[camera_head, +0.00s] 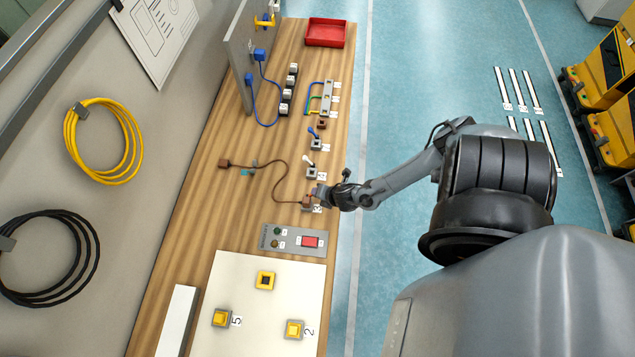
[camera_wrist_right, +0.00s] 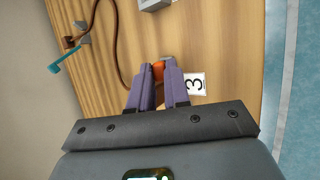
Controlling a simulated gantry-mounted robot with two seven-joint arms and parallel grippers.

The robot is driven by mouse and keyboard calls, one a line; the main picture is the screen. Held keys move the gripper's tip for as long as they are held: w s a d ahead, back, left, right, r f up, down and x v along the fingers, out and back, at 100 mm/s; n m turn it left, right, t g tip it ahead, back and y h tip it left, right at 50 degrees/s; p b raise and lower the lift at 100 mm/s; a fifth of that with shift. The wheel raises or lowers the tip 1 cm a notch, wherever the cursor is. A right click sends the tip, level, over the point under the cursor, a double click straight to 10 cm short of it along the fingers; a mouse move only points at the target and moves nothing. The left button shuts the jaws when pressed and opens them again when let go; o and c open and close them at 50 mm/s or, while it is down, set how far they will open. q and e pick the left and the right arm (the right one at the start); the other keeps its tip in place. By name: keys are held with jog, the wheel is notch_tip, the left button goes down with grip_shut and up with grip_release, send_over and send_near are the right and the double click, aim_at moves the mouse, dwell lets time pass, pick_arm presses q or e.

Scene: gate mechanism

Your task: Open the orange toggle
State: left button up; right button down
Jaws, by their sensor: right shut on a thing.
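The orange toggle (camera_wrist_right: 158,68) shows between the purple fingertips of my right gripper (camera_wrist_right: 160,78) in the right wrist view, next to a white label marked 3 (camera_wrist_right: 194,84). The fingers are shut on it and cover most of it, so its lever angle cannot be told. In the head view my right gripper (camera_head: 321,194) reaches in from the right to the table's right edge and hides the toggle. My left gripper is not in view.
A blue toggle (camera_head: 314,132) and a white toggle (camera_head: 309,162) stand farther along the same edge of the wooden table (camera_head: 215,195). A brown cable (camera_head: 265,168) curves close by. A grey panel with a red switch (camera_head: 310,241) lies on the nearer side.

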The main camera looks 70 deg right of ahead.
jog(key=shift+s+f, duration=0.1)
dwell(0.3)
jog(key=c, duration=1.1)
grip_release()
jog(key=v, duration=1)
jog(key=shift+s+a+r, duration=0.1)
jog(key=shift+s+r, duration=0.1)
jog(key=shift+r, duration=0.1)
